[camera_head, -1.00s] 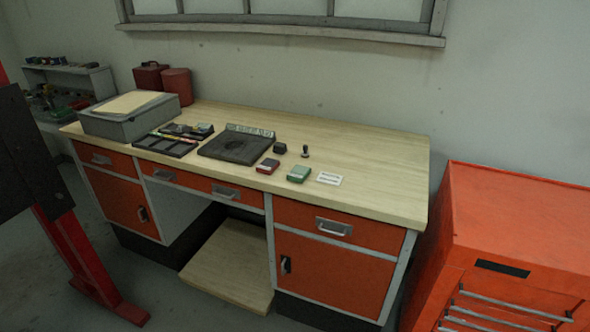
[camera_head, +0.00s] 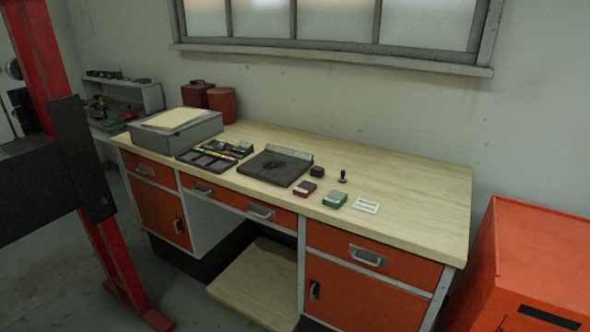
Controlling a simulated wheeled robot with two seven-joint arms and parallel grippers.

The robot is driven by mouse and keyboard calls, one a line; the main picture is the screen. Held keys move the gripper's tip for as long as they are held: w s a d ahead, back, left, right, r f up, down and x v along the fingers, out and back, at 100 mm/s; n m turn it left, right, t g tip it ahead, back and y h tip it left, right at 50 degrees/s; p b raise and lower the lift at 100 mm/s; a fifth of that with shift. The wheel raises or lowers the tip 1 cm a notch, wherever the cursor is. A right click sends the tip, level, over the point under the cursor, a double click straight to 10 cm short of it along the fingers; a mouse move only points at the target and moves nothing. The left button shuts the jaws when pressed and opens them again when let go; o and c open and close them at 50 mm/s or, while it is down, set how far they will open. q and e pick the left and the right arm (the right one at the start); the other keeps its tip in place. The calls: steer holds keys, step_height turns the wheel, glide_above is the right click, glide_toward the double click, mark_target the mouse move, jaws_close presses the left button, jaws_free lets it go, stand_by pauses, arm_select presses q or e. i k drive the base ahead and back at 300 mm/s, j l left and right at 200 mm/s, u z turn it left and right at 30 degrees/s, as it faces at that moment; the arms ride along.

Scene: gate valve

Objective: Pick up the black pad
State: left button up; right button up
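A dark, flat, square board (camera_head: 275,166) with a lighter strip along its back edge lies on the wooden desk top (camera_head: 415,190). Just right of it sits a small black block (camera_head: 317,171). I cannot tell for sure which of these two is the black pad. A small red-topped box (camera_head: 304,189) and a green-topped box (camera_head: 335,199) lie in front of the black block. A dark stamp-like piece (camera_head: 343,176) stands to its right. Neither of my grippers shows in the head view.
A black divided tray (camera_head: 215,155) and a grey box (camera_head: 175,130) stand left on the desk. A white card (camera_head: 366,206) lies right of the green box. A red post (camera_head: 118,262) stands at left, and an orange cabinet (camera_head: 540,265) at right. The desk's right part is bare.

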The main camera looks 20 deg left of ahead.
mark_target(316, 171)
steer(key=i+j+z, duration=0.25)
steer(key=i+j, duration=0.65)
